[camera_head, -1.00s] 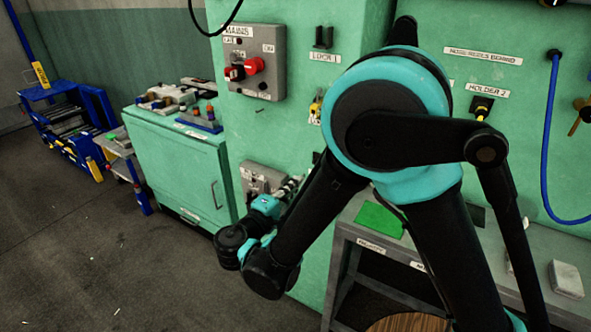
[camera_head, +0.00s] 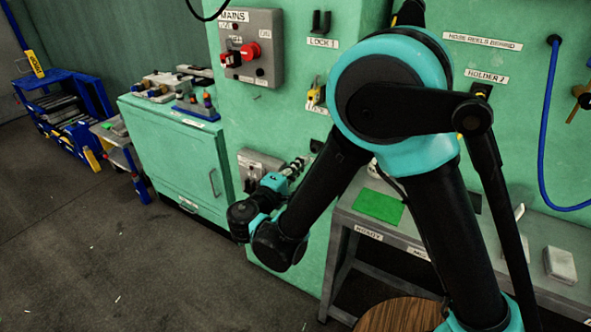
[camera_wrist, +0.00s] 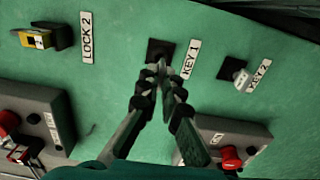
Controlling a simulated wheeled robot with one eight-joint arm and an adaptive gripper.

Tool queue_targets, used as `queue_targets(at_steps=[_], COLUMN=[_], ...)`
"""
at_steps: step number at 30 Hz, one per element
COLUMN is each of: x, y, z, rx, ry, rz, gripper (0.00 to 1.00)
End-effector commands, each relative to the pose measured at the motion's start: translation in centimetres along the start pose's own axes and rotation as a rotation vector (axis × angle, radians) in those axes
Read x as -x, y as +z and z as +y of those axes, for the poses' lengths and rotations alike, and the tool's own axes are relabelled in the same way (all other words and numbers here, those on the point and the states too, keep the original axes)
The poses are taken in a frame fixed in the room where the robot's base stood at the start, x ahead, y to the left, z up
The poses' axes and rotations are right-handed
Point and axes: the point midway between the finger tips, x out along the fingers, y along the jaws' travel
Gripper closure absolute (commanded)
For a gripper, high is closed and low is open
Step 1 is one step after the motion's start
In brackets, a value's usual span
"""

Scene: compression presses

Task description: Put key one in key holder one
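The key one holder is a black square socket (camera_wrist: 160,52) beside the KEY 1 label on the green panel in the wrist view. My gripper (camera_wrist: 162,72) is right in front of it, its fingertips close together and overlapping the socket's lower edge. I cannot make out key one; any key between the fingertips is hidden. Touching or apart from the socket, I cannot tell. In the head view my gripper (camera_head: 298,165) is small, beside the low grey box on the panel.
The KEY 2 holder (camera_wrist: 234,69) has a pale key sticking out, close to the right. A yellow lock (camera_wrist: 36,40) hangs by LOCK 2 at the left. Grey boxes with red knobs (camera_wrist: 40,122) (camera_wrist: 228,140) flank my fingers.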

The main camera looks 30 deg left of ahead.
Motion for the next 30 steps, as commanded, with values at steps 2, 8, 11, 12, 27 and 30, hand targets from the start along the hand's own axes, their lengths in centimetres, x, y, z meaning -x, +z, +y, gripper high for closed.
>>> queue_targets(at_steps=[2, 8, 11, 12, 27, 30], x=[-0.6, -1.3, -1.4, -1.4, -1.4, -1.4], y=[0.0, 0.0, 0.0, 0.0, 0.0, 0.0], z=[0.0, 0.0, 0.0, 0.0, 0.0, 0.0], rx=[0.000, 0.000, 0.000, 0.000, 0.000, 0.000], ry=[0.000, 0.000, 0.000, 0.000, 0.000, 0.000], rz=[-0.001, -0.001, 0.000, 0.000, 0.000, 0.000], gripper=[1.00, 1.00, 1.00, 1.00, 1.00, 1.00])
